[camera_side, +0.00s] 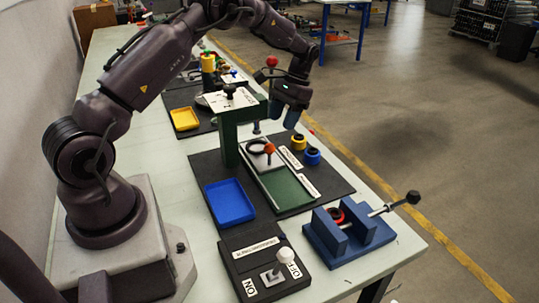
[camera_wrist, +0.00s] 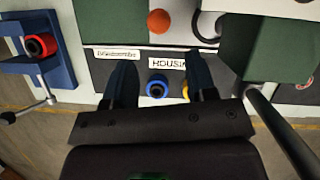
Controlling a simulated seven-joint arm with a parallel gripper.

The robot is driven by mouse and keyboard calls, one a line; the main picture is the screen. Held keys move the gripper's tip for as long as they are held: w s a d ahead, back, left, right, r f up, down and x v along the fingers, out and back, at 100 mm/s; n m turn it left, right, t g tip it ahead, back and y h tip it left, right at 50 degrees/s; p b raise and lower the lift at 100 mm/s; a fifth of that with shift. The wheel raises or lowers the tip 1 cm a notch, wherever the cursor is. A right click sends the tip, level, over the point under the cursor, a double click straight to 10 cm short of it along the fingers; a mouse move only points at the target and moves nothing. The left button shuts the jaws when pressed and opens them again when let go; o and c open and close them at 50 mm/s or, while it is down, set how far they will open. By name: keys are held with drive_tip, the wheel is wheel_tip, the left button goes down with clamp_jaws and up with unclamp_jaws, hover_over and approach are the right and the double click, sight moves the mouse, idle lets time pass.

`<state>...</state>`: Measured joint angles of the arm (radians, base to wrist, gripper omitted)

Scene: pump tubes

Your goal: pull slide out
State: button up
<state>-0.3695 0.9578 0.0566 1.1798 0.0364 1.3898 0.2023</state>
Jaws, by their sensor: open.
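The slide (camera_side: 258,157) is a pale plate with an orange ball knob (camera_side: 269,149), lying at the press end of a green track (camera_side: 287,191). A dark ring shows on the slide beside the knob. The knob also appears at the top of the wrist view (camera_wrist: 159,21), beyond and between my fingertips, not held. My gripper (camera_side: 284,116) is open and empty, above the far right side of the slide. In the wrist view its two fingers (camera_wrist: 160,62) point toward the label strip beside the track.
A green press column (camera_side: 229,140) with a white-topped head stands beside the slide. Yellow (camera_side: 299,142) and blue (camera_side: 312,156) round parts sit right of the track. A blue tray (camera_side: 230,202), a blue vise (camera_side: 345,238) and a switch box (camera_side: 265,268) stand nearer the camera.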

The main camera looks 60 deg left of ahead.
sight(269, 154)
drive_tip(key=x, duration=1.1)
drive_tip(key=shift+d+f, duration=0.1)
drive_tip(key=shift+f, duration=0.1)
drive_tip(key=shift+c, duration=0.5)
